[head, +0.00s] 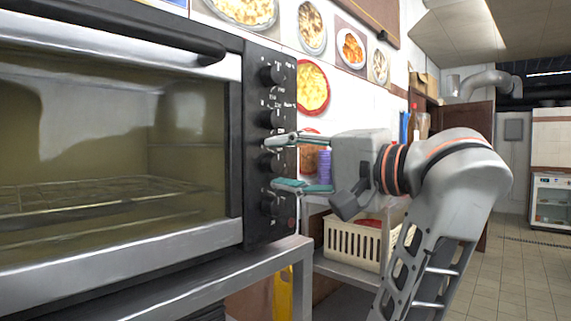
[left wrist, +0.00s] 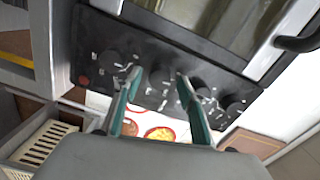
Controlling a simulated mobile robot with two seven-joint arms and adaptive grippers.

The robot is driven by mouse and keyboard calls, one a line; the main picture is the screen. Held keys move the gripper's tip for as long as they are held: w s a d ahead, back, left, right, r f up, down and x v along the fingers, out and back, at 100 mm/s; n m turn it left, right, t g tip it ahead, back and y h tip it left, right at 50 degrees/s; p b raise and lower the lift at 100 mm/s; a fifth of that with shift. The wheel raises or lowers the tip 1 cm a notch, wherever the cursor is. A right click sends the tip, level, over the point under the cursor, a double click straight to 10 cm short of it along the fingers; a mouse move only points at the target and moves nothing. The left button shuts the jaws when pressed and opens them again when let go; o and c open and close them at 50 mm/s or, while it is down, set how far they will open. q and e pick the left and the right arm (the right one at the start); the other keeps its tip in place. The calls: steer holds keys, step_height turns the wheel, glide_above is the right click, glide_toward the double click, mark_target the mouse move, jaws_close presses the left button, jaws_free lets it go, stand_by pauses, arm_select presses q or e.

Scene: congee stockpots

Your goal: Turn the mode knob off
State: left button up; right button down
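The oven's black control panel (head: 284,95) carries a column of dark round knobs. The labels are too small to read, so I cannot tell which is the mode knob. My left gripper (head: 271,163) is open at the panel, its green-grey fingers above and below the third knob from the top (head: 270,161). In the left wrist view my left gripper (left wrist: 158,73) has its fingertips on either side of that knob (left wrist: 160,79). I cannot tell whether they touch it. The lowest knob (left wrist: 112,62) is beside one finger. My right gripper is not in view.
The large oven (head: 110,150) stands on a grey metal table (head: 190,290). A cream basket (head: 352,243) is on a low shelf beyond it, with a purple stack (head: 324,167) above. Food pictures (head: 312,87) hang on the wall. The floor at right is clear.

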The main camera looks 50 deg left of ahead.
arm_select(q)
steer(key=d, duration=0.7)
steer(key=shift+w+d, duration=0.25)
steer(key=shift+w, duration=0.15)
stand_by(0.5)
